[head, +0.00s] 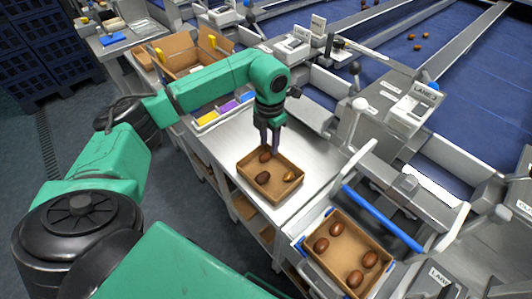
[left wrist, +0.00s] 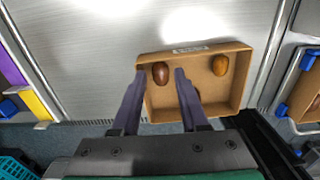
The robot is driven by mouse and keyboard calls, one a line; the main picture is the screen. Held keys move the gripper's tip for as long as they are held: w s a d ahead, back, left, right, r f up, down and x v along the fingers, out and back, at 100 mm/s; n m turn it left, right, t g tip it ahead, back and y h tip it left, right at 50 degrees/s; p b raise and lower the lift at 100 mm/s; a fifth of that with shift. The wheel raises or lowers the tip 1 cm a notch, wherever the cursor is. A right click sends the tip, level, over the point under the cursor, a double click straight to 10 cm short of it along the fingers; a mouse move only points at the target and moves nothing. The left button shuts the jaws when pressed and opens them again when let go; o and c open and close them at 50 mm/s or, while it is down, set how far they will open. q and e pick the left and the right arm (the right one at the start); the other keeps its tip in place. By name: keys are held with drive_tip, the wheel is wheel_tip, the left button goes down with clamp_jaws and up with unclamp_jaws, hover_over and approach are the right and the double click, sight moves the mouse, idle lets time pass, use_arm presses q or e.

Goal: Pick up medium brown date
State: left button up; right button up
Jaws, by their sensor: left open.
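A small open cardboard tray (head: 277,196) sits on the steel bench with three dates in it. A reddish-brown date (head: 265,156) lies at its back; a darker brown date (head: 262,178) lies nearer the front left, and a lighter amber date (head: 289,177) at the right. My left gripper (head: 270,151) points down at the tray's back part, open. In the left wrist view, the reddish-brown date (left wrist: 161,73) appears between the two spread fingers, not gripped. The amber date (left wrist: 220,65) lies to the right; the third date is mostly hidden behind the right finger. My right gripper is not in view.
Another tray (head: 318,271) with several brown dates stands at the front right beside a blue bar (head: 383,218). Yellow, purple and grey bins (head: 206,118) and a large carton (head: 184,69) are behind. Lane machinery and a blue conveyor (head: 466,66) fill the right.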

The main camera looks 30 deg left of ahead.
sight(269, 152)
use_arm(q)
wheel_tip(269, 152, down, 4)
drive_tip(key=shift+s+a+f+p, duration=0.1)
drive_tip(key=shift+s+p, duration=0.05)
drive_tip(key=shift+p, duration=0.45)
drive_tip(key=c, duration=0.4)
drive_tip(key=shift+c, duration=0.2)
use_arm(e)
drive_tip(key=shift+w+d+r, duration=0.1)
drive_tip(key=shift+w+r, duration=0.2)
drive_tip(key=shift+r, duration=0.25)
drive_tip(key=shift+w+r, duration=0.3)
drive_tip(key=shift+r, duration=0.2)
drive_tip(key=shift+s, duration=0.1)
